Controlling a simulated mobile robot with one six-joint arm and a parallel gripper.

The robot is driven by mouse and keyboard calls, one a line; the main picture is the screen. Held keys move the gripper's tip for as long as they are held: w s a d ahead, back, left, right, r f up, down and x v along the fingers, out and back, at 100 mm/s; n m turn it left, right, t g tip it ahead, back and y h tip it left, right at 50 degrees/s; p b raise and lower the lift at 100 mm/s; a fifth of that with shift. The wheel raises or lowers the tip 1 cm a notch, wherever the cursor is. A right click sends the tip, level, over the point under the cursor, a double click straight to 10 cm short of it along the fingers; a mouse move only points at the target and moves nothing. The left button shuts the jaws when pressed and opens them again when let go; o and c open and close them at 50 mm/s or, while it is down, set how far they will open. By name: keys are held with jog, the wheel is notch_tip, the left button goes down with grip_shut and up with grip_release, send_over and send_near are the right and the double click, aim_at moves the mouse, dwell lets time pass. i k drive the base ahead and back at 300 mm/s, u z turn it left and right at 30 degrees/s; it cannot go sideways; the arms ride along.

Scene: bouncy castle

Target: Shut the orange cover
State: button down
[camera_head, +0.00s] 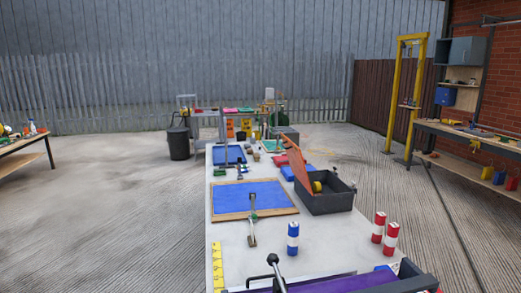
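The orange cover (297,166) stands raised, tilted up on the left side of a dark grey box (328,204). The box is open, and a yellow round thing (317,187) shows inside it. The box stands on the right part of a long pale table (320,245). My gripper is not in view.
A wood-framed blue board (240,196) lies left of the box. A blue-and-white can (293,238) and two red-and-white cans (378,227) stand in front. A purple and black object (340,284) with a knobbed rod crosses the near edge. Several small things lie beyond the box.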

aim_at(294, 152)
jog(key=z, duration=0.55)
jog(key=k, duration=0.15)
jog(key=u, duration=2.85)
jog(key=i, duration=0.7)
jog(key=z, duration=0.45)
jog(key=i, duration=1)
jog(key=z, duration=0.85)
jog(key=i, duration=1.6)
jog(key=z, duration=0.25)
